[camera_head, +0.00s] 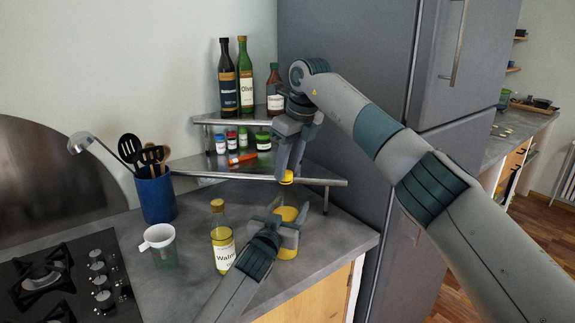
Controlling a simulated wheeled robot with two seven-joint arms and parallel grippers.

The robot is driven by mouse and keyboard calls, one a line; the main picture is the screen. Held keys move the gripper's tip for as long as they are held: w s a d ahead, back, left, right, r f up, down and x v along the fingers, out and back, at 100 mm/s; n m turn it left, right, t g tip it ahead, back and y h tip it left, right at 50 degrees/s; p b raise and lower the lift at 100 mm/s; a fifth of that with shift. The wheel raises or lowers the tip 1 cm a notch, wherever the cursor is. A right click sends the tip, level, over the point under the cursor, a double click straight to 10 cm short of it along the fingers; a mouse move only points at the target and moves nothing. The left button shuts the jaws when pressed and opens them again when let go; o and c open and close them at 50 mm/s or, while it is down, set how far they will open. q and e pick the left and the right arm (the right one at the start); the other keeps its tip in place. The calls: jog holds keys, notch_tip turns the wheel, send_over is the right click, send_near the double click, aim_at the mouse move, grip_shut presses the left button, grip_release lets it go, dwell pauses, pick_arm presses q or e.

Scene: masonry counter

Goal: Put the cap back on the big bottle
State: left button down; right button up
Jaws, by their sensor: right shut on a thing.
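A yellow cap (287,178) is in my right gripper (287,172), which points down and is shut on it. The cap is above a wide yellow bottle (287,252), with a visible gap between them. The bottle stands upright near the counter's front edge, and looks like the big bottle. My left gripper (283,224) is at the bottle's upper part, with fingers around it. It hides the bottle's middle, and I cannot tell whether the fingers press on it.
A walnut oil bottle (222,240) stands left of the yellow bottle, near my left arm. A white-rimmed cup (160,240) and a blue utensil holder (156,198) are further left. A tiered shelf (240,178) with bottles and jars is behind.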

jog(key=m+h, duration=0.1)
jog(key=m, duration=0.3)
jog(key=shift+a+r+t, duration=0.1)
jog(key=shift+t, duration=0.3)
jog(key=m+h, duration=0.1)
jog(key=m, duration=0.3)
jog(key=shift+a, duration=0.15)
jog(key=m+h, duration=0.1)
jog(key=m, duration=0.4)
jog(key=shift+a, duration=0.15)
jog(key=m+h, duration=0.1)
jog(key=m, duration=0.2)
jog(key=o, duration=1)
jog(key=shift+r, duration=2.2)
